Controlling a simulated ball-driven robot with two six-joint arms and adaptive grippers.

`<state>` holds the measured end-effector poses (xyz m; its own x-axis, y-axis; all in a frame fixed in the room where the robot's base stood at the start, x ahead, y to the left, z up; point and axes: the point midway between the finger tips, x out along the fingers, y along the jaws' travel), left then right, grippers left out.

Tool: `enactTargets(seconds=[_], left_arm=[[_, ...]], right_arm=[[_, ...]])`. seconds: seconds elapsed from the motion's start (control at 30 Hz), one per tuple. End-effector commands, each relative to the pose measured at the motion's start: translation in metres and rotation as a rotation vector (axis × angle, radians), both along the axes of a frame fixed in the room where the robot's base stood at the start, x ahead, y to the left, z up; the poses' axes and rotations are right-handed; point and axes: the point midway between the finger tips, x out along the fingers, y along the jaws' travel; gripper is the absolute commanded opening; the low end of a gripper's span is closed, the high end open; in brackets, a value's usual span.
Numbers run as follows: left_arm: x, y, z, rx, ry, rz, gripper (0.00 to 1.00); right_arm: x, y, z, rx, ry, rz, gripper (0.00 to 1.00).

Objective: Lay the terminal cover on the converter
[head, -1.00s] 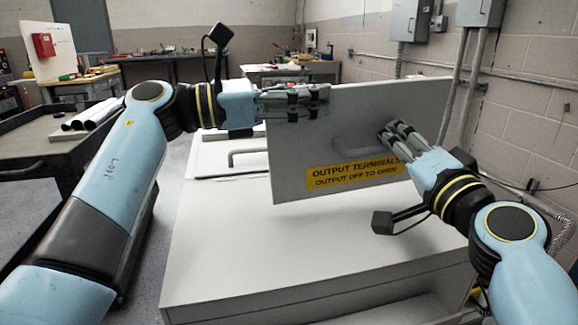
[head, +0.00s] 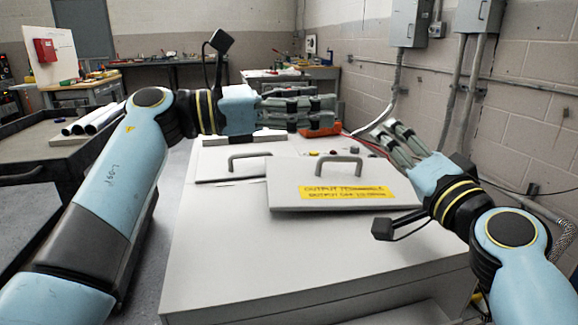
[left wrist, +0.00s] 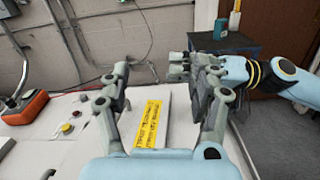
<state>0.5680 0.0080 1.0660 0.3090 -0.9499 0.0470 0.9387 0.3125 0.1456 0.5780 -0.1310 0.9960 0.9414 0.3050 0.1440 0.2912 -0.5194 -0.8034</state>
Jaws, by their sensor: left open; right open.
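The terminal cover (head: 288,190) is a light grey panel with a yellow "output terminals" label and a dark handle (head: 338,161). My left gripper (head: 325,113) is open and empty, above and behind the cover. My right gripper (head: 385,132) is open and empty, above its right side.
Behind the cover are an orange device (head: 322,131) and small buttons, red (left wrist: 66,127) and yellow (left wrist: 76,114). A dark cart with white rolls (head: 92,118) stands at the left.

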Motion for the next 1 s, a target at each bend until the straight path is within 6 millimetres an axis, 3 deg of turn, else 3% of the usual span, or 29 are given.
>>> enactTargets(seconds=[0.03, 0.13, 0.47, 0.57, 1.0], left_arm=[[0.000, 0.000, 0.000, 0.000, 0.000, 0.000, 0.72], [0.000, 0.000, 0.000, 0.000, 0.000, 0.000, 0.85], [-0.001, 0.003, -0.001, 0.001, 0.000, 0.000, 0.85], [-0.004, 0.015, -0.002, 0.004, 0.000, 0.002, 0.85], [-0.032, 0.100, -0.007, 0.004, 0.001, 0.002, 0.85]], right_arm=[[0.000, 0.000, 0.000, 0.000, 0.001, -0.001, 0.47], [0.000, 0.000, 0.000, 0.000, 0.001, -0.001, 0.47], [0.000, 0.000, -0.001, 0.000, 0.001, -0.001, 0.47], [0.000, 0.000, -0.001, 0.000, 0.001, -0.001, 0.47], [0.000, 0.000, -0.001, 0.000, 0.001, -0.001, 0.47]])
